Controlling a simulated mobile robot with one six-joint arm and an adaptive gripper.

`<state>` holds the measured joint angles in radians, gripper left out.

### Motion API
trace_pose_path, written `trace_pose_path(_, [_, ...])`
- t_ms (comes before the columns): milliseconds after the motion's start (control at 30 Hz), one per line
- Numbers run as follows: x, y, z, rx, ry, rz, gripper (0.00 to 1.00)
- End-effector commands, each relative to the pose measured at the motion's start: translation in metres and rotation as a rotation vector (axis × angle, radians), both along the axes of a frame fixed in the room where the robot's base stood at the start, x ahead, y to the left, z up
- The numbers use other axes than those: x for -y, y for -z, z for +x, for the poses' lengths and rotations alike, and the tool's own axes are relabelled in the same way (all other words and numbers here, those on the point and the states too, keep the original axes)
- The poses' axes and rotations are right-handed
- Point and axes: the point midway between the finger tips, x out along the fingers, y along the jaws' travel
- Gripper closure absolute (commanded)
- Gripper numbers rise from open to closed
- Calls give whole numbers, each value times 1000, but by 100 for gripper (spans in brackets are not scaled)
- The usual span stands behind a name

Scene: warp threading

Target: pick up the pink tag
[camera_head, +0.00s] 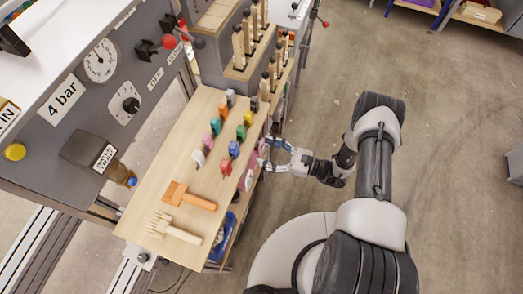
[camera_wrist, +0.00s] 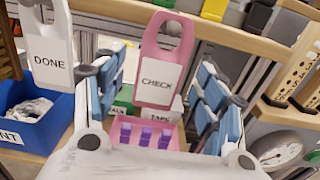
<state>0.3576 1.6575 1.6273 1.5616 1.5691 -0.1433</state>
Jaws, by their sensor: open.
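The pink tag (camera_wrist: 164,50) hangs upright by its looped top in the wrist view and bears a white label reading CHECK. My gripper (camera_wrist: 160,74) is open, with one blue-padded finger on each side of the tag's lower part. Gaps show between the tag and both fingers, and nothing is held. In the head view my gripper (camera_head: 272,156) is at the right edge of the wooden board, where the tag is small and hard to make out.
A white tag (camera_wrist: 50,48) marked DONE hangs just left of the left finger. A blue bin (camera_wrist: 52,128) and a pink bin (camera_wrist: 168,126) with purple pieces are below. Open floor lies to the right.

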Motion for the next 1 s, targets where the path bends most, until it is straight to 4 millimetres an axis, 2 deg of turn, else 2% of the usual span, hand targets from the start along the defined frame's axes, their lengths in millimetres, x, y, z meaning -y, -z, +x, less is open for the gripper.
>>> trace_pose_path(33, [-9, 1, 2, 1, -5, 0, 35])
trace_pose_path(167, [-21, 1, 7, 0, -2, 1, 35])
trace_pose_path(433, [-22, 0, 8, 0, 0, 1, 35])
trace_pose_path(1000, [-22, 0, 8, 0, 0, 0, 73])
